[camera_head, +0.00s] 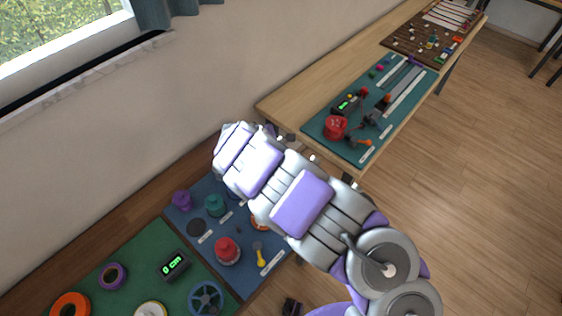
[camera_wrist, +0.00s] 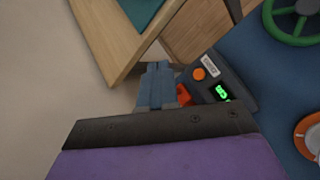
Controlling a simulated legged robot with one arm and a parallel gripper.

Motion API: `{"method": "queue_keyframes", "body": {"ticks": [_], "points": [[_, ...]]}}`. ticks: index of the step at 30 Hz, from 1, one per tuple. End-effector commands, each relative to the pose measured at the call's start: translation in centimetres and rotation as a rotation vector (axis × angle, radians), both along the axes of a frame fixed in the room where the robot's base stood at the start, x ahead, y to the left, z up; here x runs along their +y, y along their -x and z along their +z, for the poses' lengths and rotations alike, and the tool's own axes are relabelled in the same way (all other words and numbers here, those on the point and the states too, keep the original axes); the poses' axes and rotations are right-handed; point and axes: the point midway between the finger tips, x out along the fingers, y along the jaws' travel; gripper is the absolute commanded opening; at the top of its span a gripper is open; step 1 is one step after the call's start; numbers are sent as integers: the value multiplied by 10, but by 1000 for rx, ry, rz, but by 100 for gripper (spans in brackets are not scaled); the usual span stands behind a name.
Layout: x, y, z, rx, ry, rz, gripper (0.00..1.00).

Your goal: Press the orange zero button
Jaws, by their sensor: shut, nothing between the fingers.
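The orange button (camera_wrist: 199,74) sits on a dark box (camera_wrist: 236,88) in the wrist view, beside a small white label whose text is too small to read. A green lit display (camera_wrist: 221,92) is on the same box. My gripper (camera_wrist: 157,68) is shut and empty, its blue-grey fingers just left of the box, with a visible gap to the button. A red-orange piece (camera_wrist: 184,95) shows between the fingers and the box, partly hidden. In the head view my arm covers this box, and the fingertips cannot be made out.
A green wheel (camera_wrist: 292,20) and an orange ring (camera_wrist: 308,136) are right of the box. A wooden table edge (camera_wrist: 128,60) is close to the fingers' left. In the head view, a green mat (camera_head: 128,262) holds another display (camera_head: 175,265); a red knob (camera_head: 227,250) stands on the blue mat.

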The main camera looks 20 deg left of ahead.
Motion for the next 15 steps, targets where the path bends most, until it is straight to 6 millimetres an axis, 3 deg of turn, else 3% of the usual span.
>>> {"method": "queue_keyframes", "body": {"ticks": [8,15], "points": [[4,0,-23,1,3,1,0],[3,0,-55,0,2,0,0]]}}
